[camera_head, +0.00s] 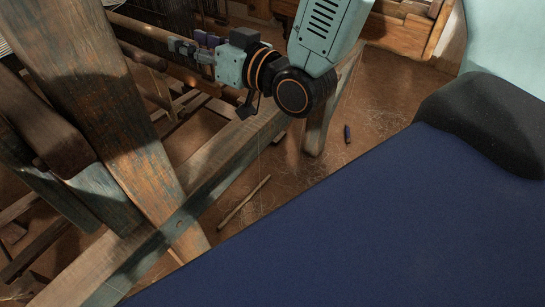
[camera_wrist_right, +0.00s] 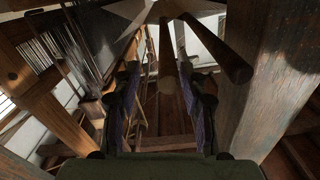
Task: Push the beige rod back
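My right gripper (camera_head: 190,47) is at the upper left of the head view, its fingers pointing left beside a long pale brown rod (camera_head: 142,29) of the loom. The head view does not show whether they touch. In the wrist view the right gripper (camera_wrist_right: 160,88) has its two purple-padded fingers apart, with nothing clamped between them. A round-ended brown rod (camera_wrist_right: 169,70) appears between the fingertips, and a second one (camera_wrist_right: 222,55) lies to the right. I cannot tell which rod is the beige one. My left gripper is not in view.
A thick, worn wooden post (camera_head: 95,95) and a long low beam (camera_head: 195,205) stand left of my arm. A thin stick (camera_head: 243,202) and a small dark blue cylinder (camera_head: 347,134) lie on the brown floor (camera_head: 385,95). In the wrist view, a post (camera_wrist_right: 285,75) stands close on the right.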

